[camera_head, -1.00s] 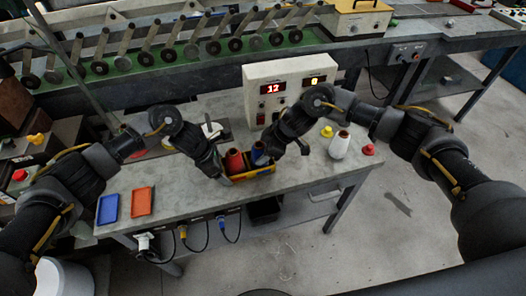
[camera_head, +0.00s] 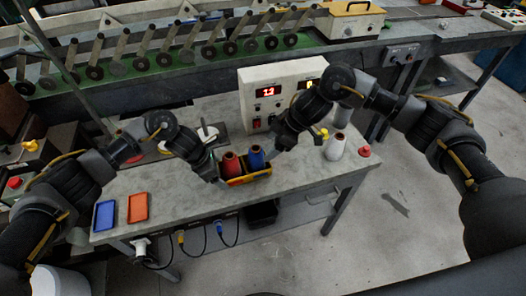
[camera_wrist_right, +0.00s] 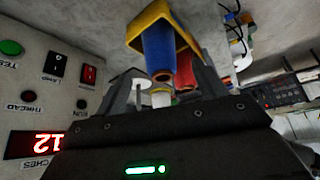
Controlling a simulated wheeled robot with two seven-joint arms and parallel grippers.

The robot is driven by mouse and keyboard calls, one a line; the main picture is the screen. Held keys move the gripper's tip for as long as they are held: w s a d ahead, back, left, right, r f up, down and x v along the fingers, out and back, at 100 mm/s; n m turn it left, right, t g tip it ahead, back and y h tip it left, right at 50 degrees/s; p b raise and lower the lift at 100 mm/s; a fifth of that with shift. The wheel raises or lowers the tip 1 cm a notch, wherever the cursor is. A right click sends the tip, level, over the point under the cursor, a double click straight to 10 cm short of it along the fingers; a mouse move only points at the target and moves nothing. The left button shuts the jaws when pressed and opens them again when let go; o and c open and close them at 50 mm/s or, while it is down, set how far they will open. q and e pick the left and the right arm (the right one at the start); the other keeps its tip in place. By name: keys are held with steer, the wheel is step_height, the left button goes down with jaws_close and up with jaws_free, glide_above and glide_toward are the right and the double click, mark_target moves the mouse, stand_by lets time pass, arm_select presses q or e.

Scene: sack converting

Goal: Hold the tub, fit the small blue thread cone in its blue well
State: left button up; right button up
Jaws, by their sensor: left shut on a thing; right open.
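The yellow tub (camera_head: 262,175) is at the front edge of the grey table. A red thread cone (camera_head: 231,167) stands in its left part and a blue thread cone (camera_head: 256,158) in its right part. My left gripper (camera_head: 221,178) is shut on the tub's left end. My right gripper (camera_head: 277,150) is open, just right of and above the blue cone, apparently clear of it. In the right wrist view the blue cone (camera_wrist_right: 158,48) lies beyond the open fingers, inside the tub (camera_wrist_right: 149,20). The well floor is hidden, so how deep the cone sits cannot be told.
A control box (camera_head: 258,96) with a red display stands behind the tub. A white cone (camera_head: 336,147) and a red piece (camera_head: 364,151) are at the right. Blue (camera_head: 105,215) and orange (camera_head: 138,208) trays lie at the left front. The table between trays and tub is clear.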

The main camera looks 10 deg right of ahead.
steer(key=shift+v, duration=2.3)
arm_select(q)
steer(key=o, duration=0.9)
steer(key=shift+o, duration=0.2)
steer(key=shift+r, duration=0.1)
